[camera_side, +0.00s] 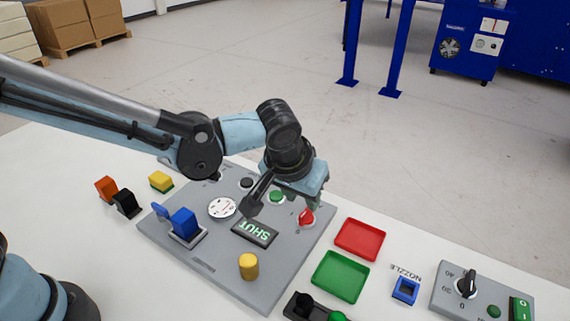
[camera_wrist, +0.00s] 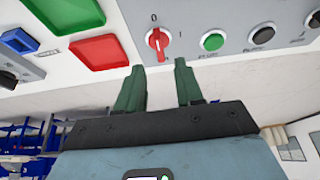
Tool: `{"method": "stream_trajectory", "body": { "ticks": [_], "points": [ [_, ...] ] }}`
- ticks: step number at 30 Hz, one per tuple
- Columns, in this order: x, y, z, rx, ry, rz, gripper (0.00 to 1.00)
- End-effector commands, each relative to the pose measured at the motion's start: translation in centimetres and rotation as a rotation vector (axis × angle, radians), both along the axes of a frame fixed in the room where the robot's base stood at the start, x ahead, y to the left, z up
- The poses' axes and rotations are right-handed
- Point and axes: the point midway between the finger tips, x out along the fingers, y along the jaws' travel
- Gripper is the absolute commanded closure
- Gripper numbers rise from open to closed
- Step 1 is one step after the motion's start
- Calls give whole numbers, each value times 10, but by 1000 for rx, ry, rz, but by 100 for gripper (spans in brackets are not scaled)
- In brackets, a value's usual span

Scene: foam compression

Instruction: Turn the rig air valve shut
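A red rotary knob (camera_side: 306,217) stands on the grey rig panel (camera_side: 215,278), by a "0" mark. In the wrist view the red knob (camera_wrist: 157,40) has "0" above it and "1" to its right; its pale pointer line runs roughly up and down, towards "0". A display (camera_side: 255,232) on the panel reads "SHUT". My gripper (camera_side: 300,199) is over the panel's far right part, close to the knob. In the wrist view my gripper (camera_wrist: 159,67) has its two green fingers apart, with the knob just beyond the gap and nothing held between them.
Green button (camera_side: 277,196) and black button (camera_side: 246,182) sit left of the knob. A round gauge (camera_side: 222,207), blue block (camera_side: 184,222) and yellow cylinder (camera_side: 249,266) are on the panel. Red tray (camera_side: 360,239) and green tray (camera_side: 340,276) lie right of it.

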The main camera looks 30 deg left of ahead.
Motion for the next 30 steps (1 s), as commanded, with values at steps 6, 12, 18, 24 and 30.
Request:
{"method": "stream_trajectory", "body": {
  "ticks": [6,12,18,24,30],
  "points": [
    [-15,0,35,0,1,-1,64],
    [-22,0,53,0,1,1,64],
    [-24,0,57,0,1,1,64],
    [-24,0,57,0,1,1,64],
    [-25,26,64,-9,-8,1,64]
  ]
}}
